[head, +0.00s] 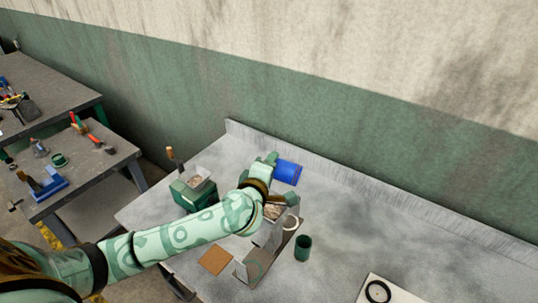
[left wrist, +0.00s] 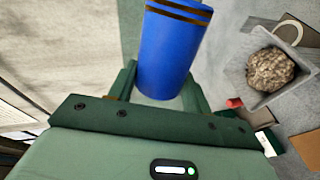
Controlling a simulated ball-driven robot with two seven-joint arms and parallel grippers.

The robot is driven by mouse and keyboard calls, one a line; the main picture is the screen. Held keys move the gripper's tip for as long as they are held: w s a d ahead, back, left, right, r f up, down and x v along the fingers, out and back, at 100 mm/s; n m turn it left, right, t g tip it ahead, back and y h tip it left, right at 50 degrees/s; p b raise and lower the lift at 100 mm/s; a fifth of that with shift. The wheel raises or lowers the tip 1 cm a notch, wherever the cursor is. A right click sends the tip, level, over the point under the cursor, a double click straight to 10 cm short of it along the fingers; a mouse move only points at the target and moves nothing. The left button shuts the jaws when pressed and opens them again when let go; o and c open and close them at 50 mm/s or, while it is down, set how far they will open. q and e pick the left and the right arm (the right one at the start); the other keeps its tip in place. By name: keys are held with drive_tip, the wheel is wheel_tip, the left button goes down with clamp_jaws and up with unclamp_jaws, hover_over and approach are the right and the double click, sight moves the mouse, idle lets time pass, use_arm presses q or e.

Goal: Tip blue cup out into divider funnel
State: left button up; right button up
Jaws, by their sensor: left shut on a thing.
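My left gripper (head: 272,160) is shut on the blue cup (head: 287,172), near the back of the grey table. The cup looks tilted onto its side, above and behind the funnel. In the left wrist view the cup (left wrist: 172,50) sits between the fingers (left wrist: 160,80), with dark bands at its far end. Its mouth and contents are hidden. A grey square funnel (left wrist: 256,98), apparently the divider funnel, holds a heap of grain and is apart from the cup. In the head view the funnel's grain (head: 272,212) shows partly behind my wrist. My right gripper is not in view.
A green box (head: 190,197) with a grain-filled hopper stands left of my forearm. Clear upright panels (head: 262,250), a white ring (head: 291,223), a dark green cup (head: 303,248) and a brown square (head: 214,260) are nearby. The table's right side is mostly clear.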

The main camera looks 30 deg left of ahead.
use_arm(q)
drive_tip(key=shift+r+m+y+p, duration=0.2)
drive_tip(key=shift+m+y+p, duration=0.1)
drive_tip(key=shift+m+p, duration=0.3)
drive_tip(key=m+y+p, duration=0.1)
drive_tip(key=m+p, duration=0.1)
drive_tip(key=p, duration=0.2)
drive_tip(key=r+m+y+p, duration=0.1)
drive_tip(key=m+p, duration=0.1)
drive_tip(key=p, duration=0.3)
drive_tip(key=shift+r+m, duration=0.15)
drive_tip(key=shift+m, duration=0.15)
drive_tip(key=shift+m+p, duration=0.3)
drive_tip(key=shift+m, duration=0.1)
drive_tip(key=shift+t, duration=0.3)
drive_tip(key=shift+f+m+y, duration=0.2)
drive_tip(key=shift+m+y, duration=0.3)
drive_tip(key=shift+m, duration=0.6)
drive_tip(key=m, duration=0.2)
drive_tip(key=r+m+t, duration=0.1)
drive_tip(key=m, duration=0.2)
drive_tip(key=shift+y, duration=0.4)
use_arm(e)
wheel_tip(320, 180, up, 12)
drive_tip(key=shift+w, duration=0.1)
